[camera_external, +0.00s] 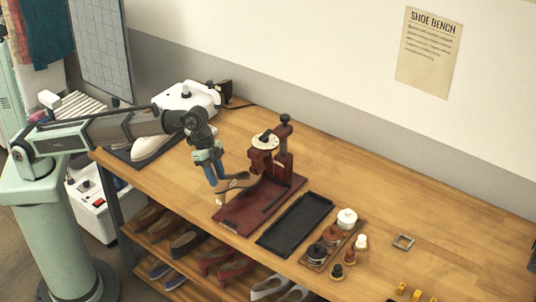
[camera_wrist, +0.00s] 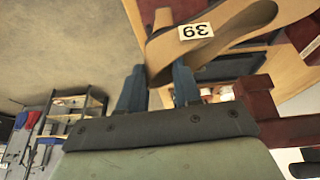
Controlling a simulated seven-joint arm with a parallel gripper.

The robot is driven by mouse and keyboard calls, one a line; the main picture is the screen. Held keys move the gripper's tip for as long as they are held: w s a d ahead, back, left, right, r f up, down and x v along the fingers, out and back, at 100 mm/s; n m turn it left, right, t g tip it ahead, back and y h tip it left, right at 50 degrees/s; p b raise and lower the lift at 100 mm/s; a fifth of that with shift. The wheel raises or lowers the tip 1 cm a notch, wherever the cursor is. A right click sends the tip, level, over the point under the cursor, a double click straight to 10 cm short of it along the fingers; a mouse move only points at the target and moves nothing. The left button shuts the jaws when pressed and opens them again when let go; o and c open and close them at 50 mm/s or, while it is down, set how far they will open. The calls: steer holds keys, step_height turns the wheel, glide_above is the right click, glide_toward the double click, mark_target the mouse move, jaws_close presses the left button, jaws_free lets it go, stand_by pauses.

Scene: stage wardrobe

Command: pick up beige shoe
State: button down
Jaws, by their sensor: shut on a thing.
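The beige shoe (camera_external: 236,183) is in my gripper (camera_external: 213,183), over the dark red press stand (camera_external: 230,214). I cannot tell whether the shoe touches the stand. In the wrist view the shoe (camera_wrist: 238,25) shows its tan sole with a white "39" label. The blue fingers of my gripper (camera_wrist: 160,78) are shut on one end of it there. The fingers partly cover that end.
A black tray (camera_external: 296,224) lies right of the stand, then a small tray with jars (camera_external: 331,250). A white machine (camera_external: 187,98) stands at the back left. Several shoes are on the shelf (camera_external: 200,258) below. The bench's back right is clear.

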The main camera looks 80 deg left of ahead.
steer(key=s+a, duration=0.7)
steer(key=a, duration=0.2)
steer(key=shift+f, duration=0.2)
steer(key=shift+s, duration=0.15)
steer(key=s+d+r, duration=0.1)
steer(key=s+d, duration=0.5)
steer(key=shift+s, duration=0.15)
stand_by(0.9)
steer(key=shift+d, duration=0.1)
steer(key=r, duration=0.1)
steer(key=s+d+r, duration=0.1)
steer(key=r, duration=0.3)
steer(key=shift+s+d, duration=0.2)
stand_by(0.6)
stand_by(1.1)
